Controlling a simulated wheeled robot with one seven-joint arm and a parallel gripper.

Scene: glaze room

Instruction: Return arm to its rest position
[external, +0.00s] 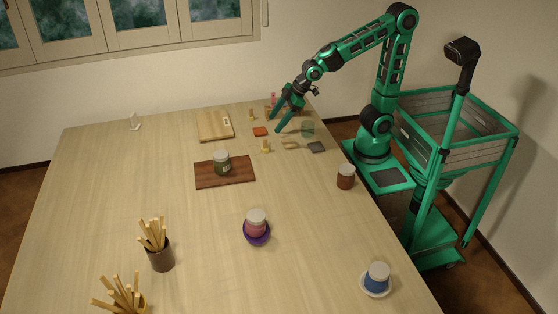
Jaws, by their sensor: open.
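My gripper (279,118) is open over the far right part of the table (130,200). Its two green fingers point down and to the left, with no object visible between them. My arm reaches from its base beside the table's right edge, up through a raised elbow and down to the gripper. Small items lie around the fingertips, among them an orange-red square (260,131) just left of them. Whether the fingers touch anything below is too small to tell.
A green jar (222,164) stands on a dark brown board (206,179). A pale board (212,125) lies behind it. A brown jar (346,177) is near the right edge. A pink jar (255,226) is in a purple dish, a blue jar (377,276) on a white saucer. Stick cups (160,257) stand front left.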

